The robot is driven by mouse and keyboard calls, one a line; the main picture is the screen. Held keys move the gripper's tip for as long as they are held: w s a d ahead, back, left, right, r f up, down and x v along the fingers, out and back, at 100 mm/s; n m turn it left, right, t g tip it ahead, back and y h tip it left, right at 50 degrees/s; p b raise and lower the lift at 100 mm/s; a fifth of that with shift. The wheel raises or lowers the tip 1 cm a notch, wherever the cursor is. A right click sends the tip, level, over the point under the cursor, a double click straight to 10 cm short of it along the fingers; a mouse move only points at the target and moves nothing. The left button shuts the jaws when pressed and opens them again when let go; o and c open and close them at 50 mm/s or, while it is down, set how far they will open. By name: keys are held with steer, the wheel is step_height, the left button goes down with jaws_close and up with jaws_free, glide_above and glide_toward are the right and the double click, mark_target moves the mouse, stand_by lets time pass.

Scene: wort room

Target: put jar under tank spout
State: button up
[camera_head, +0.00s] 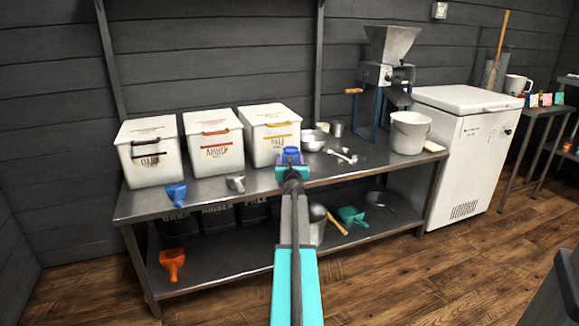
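I cannot make out a jar or a tank with a spout in this view. My arm reaches up from the bottom middle, and my gripper (291,156) shows at its end, in front of the steel table and the right-hand white bin. The fingers are small and seen from behind, so I cannot tell whether they are open or shut. I see nothing clearly held in them.
A steel table (210,199) bears white bins (213,146), scoops, bowls and a grain mill (388,75) with a white bucket (408,131). A white chest freezer (470,150) stands right. Wooden floor (430,275) is clear in front.

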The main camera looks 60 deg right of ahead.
steer(key=c, duration=0.9)
steer(key=shift+r, duration=0.1)
step_height(320, 180, up, 4)
steer(key=p, duration=0.3)
steer(key=shift+f, duration=0.25)
steer(key=shift+s+a, duration=0.25)
steer(key=shift+a, duration=0.05)
steer(key=v, duration=1)
steer(key=w+a+r+v, duration=0.1)
steer(key=v, duration=0.4)
steer(key=shift+r, duration=0.15)
